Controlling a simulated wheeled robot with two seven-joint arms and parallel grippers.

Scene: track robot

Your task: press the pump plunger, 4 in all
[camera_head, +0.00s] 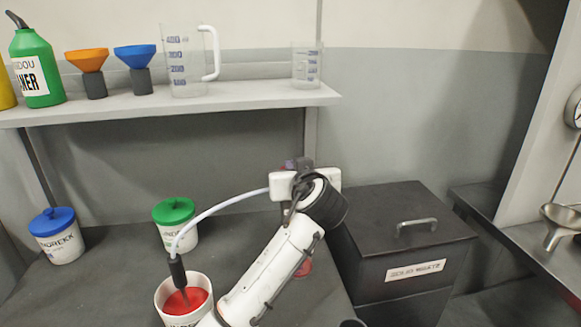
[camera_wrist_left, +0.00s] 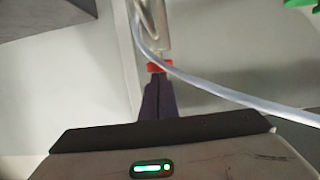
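The pump is mostly hidden behind my left arm and gripper in the head view. Its clear hose (camera_head: 222,204) arcs left to a dark nozzle over an open white tub (camera_head: 199,279) with red contents. In the left wrist view, the red part of the pump (camera_wrist_left: 158,66) sits at the end of a metallic shaft (camera_wrist_left: 162,28). My left gripper (camera_wrist_left: 158,78) has its dark purple fingers together, with tips at the red part; whether they touch it I cannot tell. It also shows in the head view (camera_head: 290,164). My right gripper is out of view.
A blue-lidded tub (camera_head: 57,238) and a green-lidded tub (camera_head: 175,222) stand on the dark bench. A shelf (camera_head: 240,98) above holds jugs, funnels and bottles.

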